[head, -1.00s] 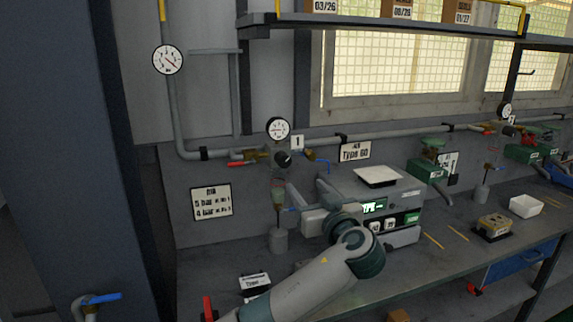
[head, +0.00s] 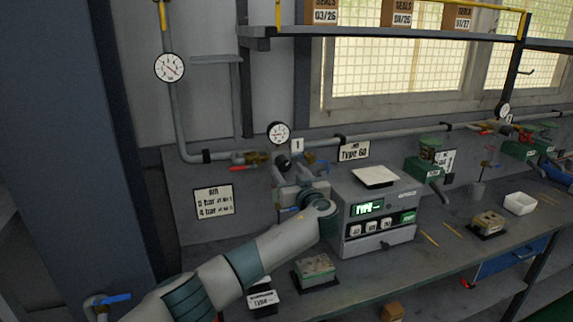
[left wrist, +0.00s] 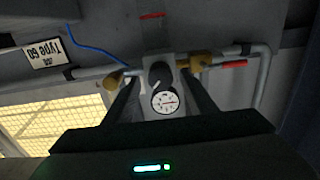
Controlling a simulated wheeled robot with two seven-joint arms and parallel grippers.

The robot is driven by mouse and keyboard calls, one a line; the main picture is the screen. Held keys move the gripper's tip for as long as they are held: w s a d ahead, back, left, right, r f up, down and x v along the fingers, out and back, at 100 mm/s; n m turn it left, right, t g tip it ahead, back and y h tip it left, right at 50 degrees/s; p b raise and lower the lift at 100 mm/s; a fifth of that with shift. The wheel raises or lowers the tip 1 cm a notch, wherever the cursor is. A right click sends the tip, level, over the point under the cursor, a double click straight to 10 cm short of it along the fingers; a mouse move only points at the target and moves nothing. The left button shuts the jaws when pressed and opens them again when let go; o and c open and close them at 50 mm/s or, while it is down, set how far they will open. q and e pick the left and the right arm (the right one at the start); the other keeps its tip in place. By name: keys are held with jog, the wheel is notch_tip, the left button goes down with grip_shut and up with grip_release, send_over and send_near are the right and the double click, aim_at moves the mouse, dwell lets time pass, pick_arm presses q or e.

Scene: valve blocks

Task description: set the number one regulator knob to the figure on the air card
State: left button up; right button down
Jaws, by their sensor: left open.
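The number one regulator knob (head: 284,163) is small and dark, below a round white gauge (head: 278,133) and left of a "1" tag (head: 297,145). The air card (head: 213,201) hangs on the panel to the left; its lines give bar figures, the number one line seeming to read 5, in small print. My left gripper (head: 286,175) is open just below the knob in the head view. In the left wrist view, the picture is upside down; the knob (left wrist: 160,73) shows between the tips of the open fingers (left wrist: 160,80), contact not clear. The gauge also shows there (left wrist: 164,101).
A grey test unit (head: 375,225) with a lit green display stands right of my forearm. A pipe with a red-handled valve (head: 245,166) runs left of the knob.

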pick_arm(q)
jog(key=shift+x, duration=0.95)
jog(key=shift+c, duration=0.6)
jog(key=c, duration=0.9)
